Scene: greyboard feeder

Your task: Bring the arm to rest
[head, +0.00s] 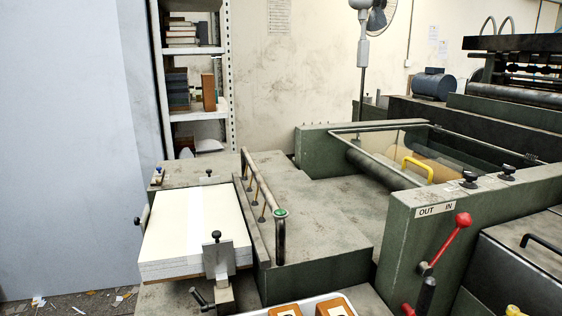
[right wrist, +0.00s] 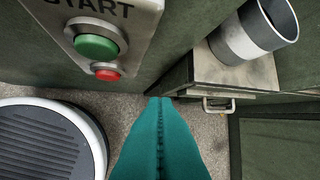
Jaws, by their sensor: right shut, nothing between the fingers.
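My right gripper (right wrist: 160,100) shows in the right wrist view as two teal fingers pressed together along a dark seam, with nothing between them. Its tips point toward the grey speckled floor and the foot of a green machine wall. A START panel (right wrist: 135,25) with a green button (right wrist: 97,46) and a smaller red button (right wrist: 107,74) is up and to the left of the fingers, apart from them. Neither gripper shows in the head view, and my left gripper is not seen at all.
In the right wrist view, a ridged grey pad (right wrist: 40,145) lies left, and a grey cylinder with a white band (right wrist: 255,35) stands upper right. In the head view, a greyboard stack (head: 185,228) sits on the feeder beside a rail (head: 262,185); a red lever (head: 447,243) stands right.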

